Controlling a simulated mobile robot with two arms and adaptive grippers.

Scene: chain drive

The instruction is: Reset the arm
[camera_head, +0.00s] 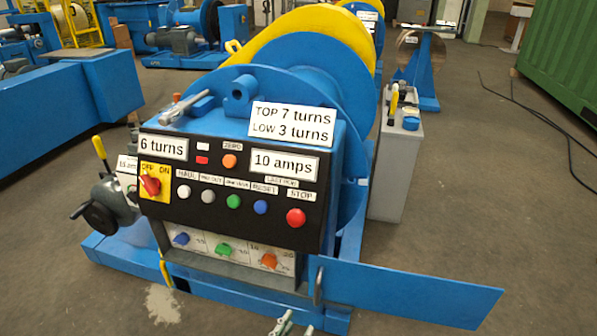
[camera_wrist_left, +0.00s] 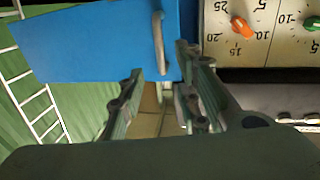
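My left gripper (camera_head: 296,325) shows only by its fingertips at the bottom edge of the head view. In the left wrist view its two fingers (camera_wrist_left: 160,70) stand apart, with nothing held between them. The open blue door (camera_head: 405,293) of the machine's lower compartment swings out to the right. Its metal handle (camera_head: 318,285) is just above and right of my fingertips. In the left wrist view the handle (camera_wrist_left: 158,45) lies ahead of the gap between the fingers, and I see no grip on it. My right gripper is not in view.
The black control panel (camera_head: 228,190) has coloured buttons and a red switch (camera_head: 150,186). Below it, a recess holds blue, green (camera_head: 223,250) and orange (camera_head: 269,261) dials. A grey cabinet (camera_head: 399,165) stands behind right. A green container (camera_head: 565,60) is far right.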

